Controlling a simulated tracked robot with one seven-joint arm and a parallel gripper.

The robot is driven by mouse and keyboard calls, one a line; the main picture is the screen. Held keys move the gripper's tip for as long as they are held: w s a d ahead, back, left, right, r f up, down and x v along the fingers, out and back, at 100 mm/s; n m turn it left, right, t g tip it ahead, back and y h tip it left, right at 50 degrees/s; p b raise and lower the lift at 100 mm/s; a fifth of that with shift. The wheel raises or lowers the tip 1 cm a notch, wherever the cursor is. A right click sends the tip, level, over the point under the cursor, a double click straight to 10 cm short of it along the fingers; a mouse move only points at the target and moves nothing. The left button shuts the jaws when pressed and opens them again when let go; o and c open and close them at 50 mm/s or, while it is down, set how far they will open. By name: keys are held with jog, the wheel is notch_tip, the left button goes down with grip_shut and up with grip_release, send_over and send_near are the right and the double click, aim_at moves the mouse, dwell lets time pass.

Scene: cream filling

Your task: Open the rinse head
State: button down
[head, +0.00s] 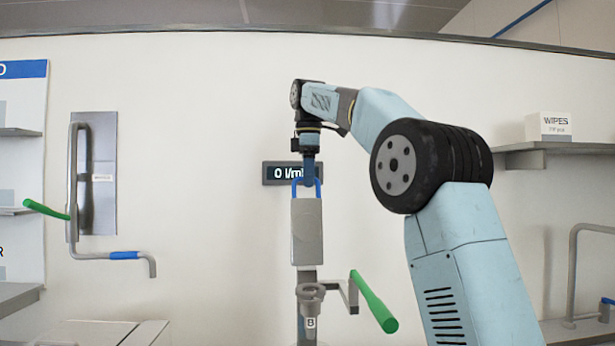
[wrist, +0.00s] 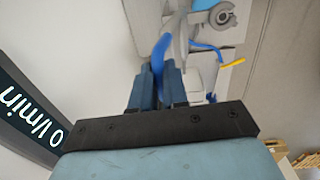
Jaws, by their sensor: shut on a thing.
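My gripper (head: 308,172) points down and is shut on the blue loop handle (head: 296,187) at the top of an upright grey block (head: 307,232) in the middle of the head view. In the wrist view, the blue handle (wrist: 160,58) is between the dark blue fingers of my gripper (wrist: 158,82). Below the block is a grey ring-shaped fitting (head: 311,292) with a label B. A green lever (head: 374,300) slants out to its right. I cannot tell which of these parts is called the rinse head.
A dark display (head: 270,173) behind my gripper reads 0 l/min. At left, a bent grey pipe (head: 73,170) with a green lever (head: 45,209) and blue sleeve (head: 124,255) hangs by a wall plate (head: 103,215). A WIPES box (head: 548,127) sits on the right shelf (head: 560,147).

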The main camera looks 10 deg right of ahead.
jog(key=shift+w+a+f, duration=0.1)
jog(key=shift+a+f, duration=0.05)
jog(key=shift+f, duration=0.25)
jog(key=c, duration=1.3)
grip_release()
jog(key=shift+w, duration=0.15)
jog(key=shift+o, duration=0.8)
jog(key=shift+r, duration=0.2)
